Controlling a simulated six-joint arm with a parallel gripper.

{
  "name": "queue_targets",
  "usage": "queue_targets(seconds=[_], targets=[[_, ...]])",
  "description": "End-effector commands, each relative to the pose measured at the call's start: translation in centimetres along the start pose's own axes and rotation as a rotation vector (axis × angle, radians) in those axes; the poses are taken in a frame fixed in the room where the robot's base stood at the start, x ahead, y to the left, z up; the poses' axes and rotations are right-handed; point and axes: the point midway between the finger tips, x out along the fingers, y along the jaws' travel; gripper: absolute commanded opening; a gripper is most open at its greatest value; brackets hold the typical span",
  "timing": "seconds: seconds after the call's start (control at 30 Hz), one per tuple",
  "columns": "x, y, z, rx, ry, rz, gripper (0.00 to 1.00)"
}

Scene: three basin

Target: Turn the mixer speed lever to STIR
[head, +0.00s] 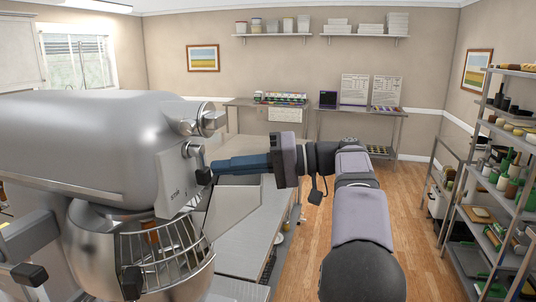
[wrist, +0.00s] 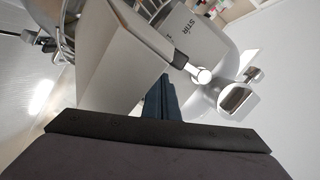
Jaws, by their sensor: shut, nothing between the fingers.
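The large silver mixer (head: 90,140) fills the left of the head view. The speed lever has a silver pivot and a dark knob (head: 203,176) on the plate's right side. My gripper (head: 214,166) is shut and empty, its blue fingers pointing left with the tips close beside the knob. I cannot tell whether they touch. In the wrist view the shut fingers (wrist: 166,97) lie just below a short metal rod (wrist: 200,75). The lever's exact setting is unclear.
The wire bowl guard (head: 160,255) is below the plate. A grey angled piece (head: 234,208) lies under my fingers. A silver cylindrical fitting (head: 205,120) juts out above the lever. A stocked shelf rack (head: 515,150) stands far right. The floor (head: 425,235) between is clear.

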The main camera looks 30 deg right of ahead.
Motion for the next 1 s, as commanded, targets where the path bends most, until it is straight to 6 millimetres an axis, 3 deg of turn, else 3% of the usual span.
queue_targets(seconds=[0.23, 0.3, 0.6, 1.0], targets=[[-0.8, 0.6, -2.9, 0.003, 0.000, 0.000, 0.00], [-2.4, 1.7, -2.4, -0.003, 0.006, 0.004, 0.00], [-8.0, 2.0, -2.3, -0.002, 0.003, 0.002, 0.00], [-10.6, 2.0, -2.2, 0.000, 0.001, 0.000, 0.00]])
